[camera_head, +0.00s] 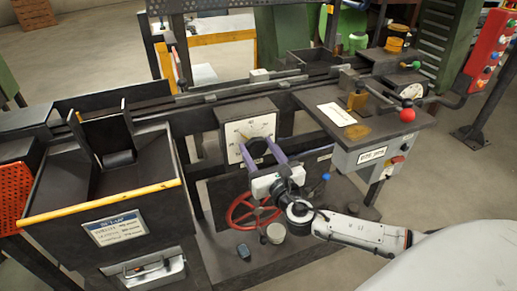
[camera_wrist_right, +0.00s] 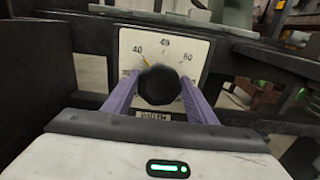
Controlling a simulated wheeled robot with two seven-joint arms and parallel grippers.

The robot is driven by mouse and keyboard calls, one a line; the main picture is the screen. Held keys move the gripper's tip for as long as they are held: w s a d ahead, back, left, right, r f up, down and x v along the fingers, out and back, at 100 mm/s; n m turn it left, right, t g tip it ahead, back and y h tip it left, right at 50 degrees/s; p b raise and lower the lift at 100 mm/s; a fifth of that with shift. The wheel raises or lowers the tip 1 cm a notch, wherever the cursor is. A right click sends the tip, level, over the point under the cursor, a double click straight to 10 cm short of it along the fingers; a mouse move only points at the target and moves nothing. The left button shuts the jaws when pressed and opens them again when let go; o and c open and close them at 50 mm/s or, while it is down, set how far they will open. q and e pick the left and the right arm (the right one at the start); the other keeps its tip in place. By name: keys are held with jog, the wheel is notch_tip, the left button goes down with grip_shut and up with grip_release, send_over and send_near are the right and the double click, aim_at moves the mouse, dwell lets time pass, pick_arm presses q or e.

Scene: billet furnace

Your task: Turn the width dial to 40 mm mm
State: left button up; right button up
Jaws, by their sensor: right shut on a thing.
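The width dial is a white square plate (camera_head: 247,128) on the front of the machine, with a black round knob (camera_wrist_right: 159,86) at its middle. In the right wrist view the scale reads 40, 45 and 50 from left to right. A yellow pointer (camera_wrist_right: 145,60) shows above the knob, just beside the 40 mark. My right gripper (camera_head: 257,150) has its purple fingers on both sides of the knob and is shut on it. The knob hides part of the lower plate. My left gripper does not show in either view.
A red handwheel (camera_head: 253,211) stands below the dial, close under my right wrist. A lever with a red ball (camera_head: 407,115) and a control box (camera_head: 368,158) are to the right. A bin with a yellow edge (camera_head: 103,202) is at left.

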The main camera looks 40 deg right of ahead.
dwell(0.3)
jog(key=o, duration=1.1)
jog(key=shift+c, duration=0.2)
jog(key=b+v, duration=0.1)
jog(key=v, duration=0.9)
jog(key=shift+s, duration=0.2)
